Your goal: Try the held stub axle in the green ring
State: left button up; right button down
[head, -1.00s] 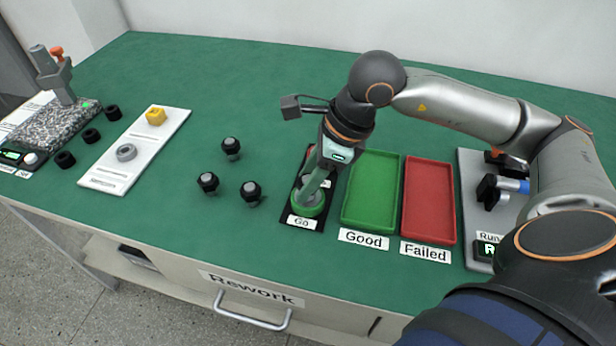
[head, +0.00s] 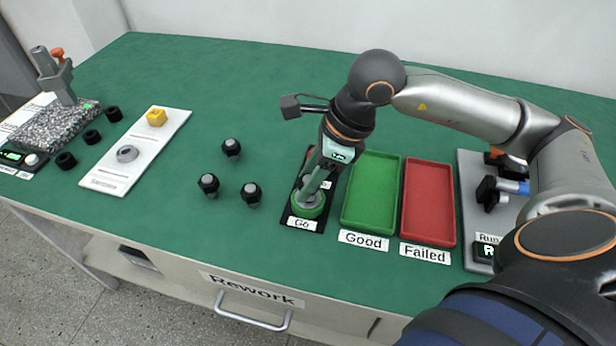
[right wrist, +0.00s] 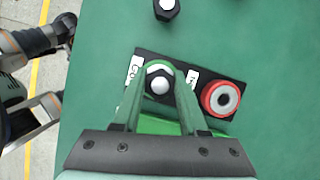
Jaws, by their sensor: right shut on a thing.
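My right gripper (head: 305,192) is over the green ring (head: 309,210) at the near end of a black plate marked Go. In the right wrist view its green fingers (right wrist: 159,92) are shut on the stub axle (right wrist: 159,84), whose pale round top shows between the tips. The axle stands about upright at the green ring (right wrist: 158,66). Its lower part is hidden, so I cannot tell how deep it sits. A red ring (right wrist: 221,98) lies on the same plate beside the green one. My left gripper is not in view.
Several black stub axles with pale tops (head: 231,148) stand left of the plate. A green Good tray (head: 371,190) and a red Failed tray (head: 429,200) lie to the right. A white board (head: 103,168) and a granite stand (head: 45,125) are at the far left.

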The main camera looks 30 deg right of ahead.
jog(key=shift+r, duration=0.5)
jog(key=shift+w, duration=0.1)
jog(key=shift+r+p, duration=1.5)
jog(key=shift+r, duration=0.5)
